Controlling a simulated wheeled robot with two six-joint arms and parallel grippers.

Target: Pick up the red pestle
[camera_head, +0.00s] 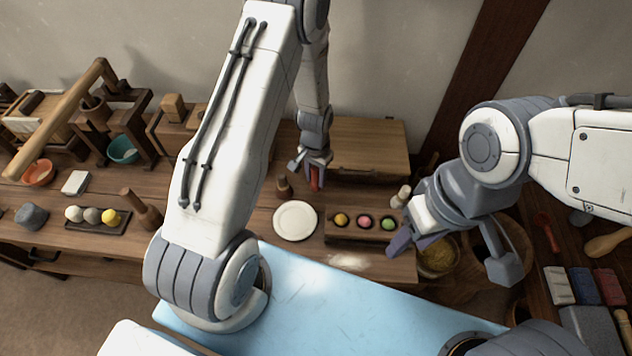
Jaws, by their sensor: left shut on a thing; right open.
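My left gripper (309,172) is at the back of the bench, in front of a wooden box. It is shut on the red pestle (316,181), of which only a small red part shows between the fingers. Whether it touches the bench is unclear. My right gripper (451,258) is open and empty, to the right of the tray of coloured balls and over a bowl of yellowish grain (438,262).
A white plate (295,221) and a small dark brown pestle-like piece (284,188) stand near the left gripper. The ball tray (348,238) is right of the plate. The wooden box (370,140) stands behind. A pale blue surface (330,305) in front is clear.

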